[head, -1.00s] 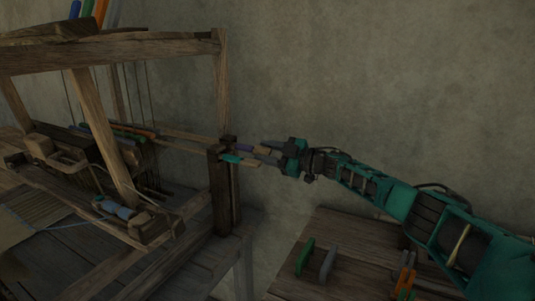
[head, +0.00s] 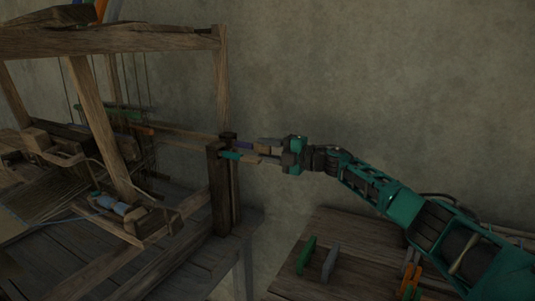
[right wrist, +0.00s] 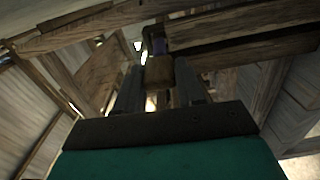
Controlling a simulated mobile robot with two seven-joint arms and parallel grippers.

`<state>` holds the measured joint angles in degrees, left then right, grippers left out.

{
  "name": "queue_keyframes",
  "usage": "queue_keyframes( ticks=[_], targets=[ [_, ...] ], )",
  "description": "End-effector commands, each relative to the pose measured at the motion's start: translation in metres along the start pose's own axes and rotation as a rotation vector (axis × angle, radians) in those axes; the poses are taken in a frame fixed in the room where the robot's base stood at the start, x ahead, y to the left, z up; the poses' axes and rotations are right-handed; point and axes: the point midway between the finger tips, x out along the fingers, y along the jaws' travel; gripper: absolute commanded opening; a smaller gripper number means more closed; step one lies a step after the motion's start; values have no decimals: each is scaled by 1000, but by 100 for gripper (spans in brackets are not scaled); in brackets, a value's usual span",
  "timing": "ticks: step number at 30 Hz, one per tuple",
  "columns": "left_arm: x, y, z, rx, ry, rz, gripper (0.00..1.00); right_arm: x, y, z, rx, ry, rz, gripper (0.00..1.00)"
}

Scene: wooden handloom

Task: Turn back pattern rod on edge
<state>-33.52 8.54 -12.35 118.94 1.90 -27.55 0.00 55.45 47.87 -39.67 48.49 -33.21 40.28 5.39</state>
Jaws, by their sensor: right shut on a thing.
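Two pattern rods stick out to the right of the loom's dark right post (head: 218,192). The back rod has a purple band (head: 244,145) and a tan wooden end. The front rod has a teal band (head: 231,155) and a tan end beside it. My right gripper (head: 268,150) reaches in from the right and is shut on the back rod's end. In the right wrist view, the tan end (right wrist: 160,72) sits between my two fingers, with the purple band beyond it. The fingers partly hide the rod ends in the head view. My left gripper is not in view.
The wooden loom frame (head: 110,42) fills the left, with a green bar (head: 108,110) above an orange-ended bar (head: 138,129). A side table (head: 350,240) at lower right holds green (head: 306,256) and grey (head: 330,262) pieces and orange-handled tools (head: 409,280). The wall behind is bare.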

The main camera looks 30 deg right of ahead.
Motion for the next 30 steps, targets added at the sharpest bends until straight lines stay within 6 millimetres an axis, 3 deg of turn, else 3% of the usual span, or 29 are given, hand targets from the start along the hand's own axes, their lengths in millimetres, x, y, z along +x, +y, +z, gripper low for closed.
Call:
queue_keyframes(
  ticks=[21,22,24,30],
  targets=[
    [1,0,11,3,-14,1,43,1,-1,-1,-77,4,-2,8],
    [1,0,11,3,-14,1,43,1,-2,-1,-77,4,-2,39],
    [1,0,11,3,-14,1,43,1,-2,-1,-77,4,-2,45],
    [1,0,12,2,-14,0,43,0,-1,-1,-77,2,-2,45]
  ],
)
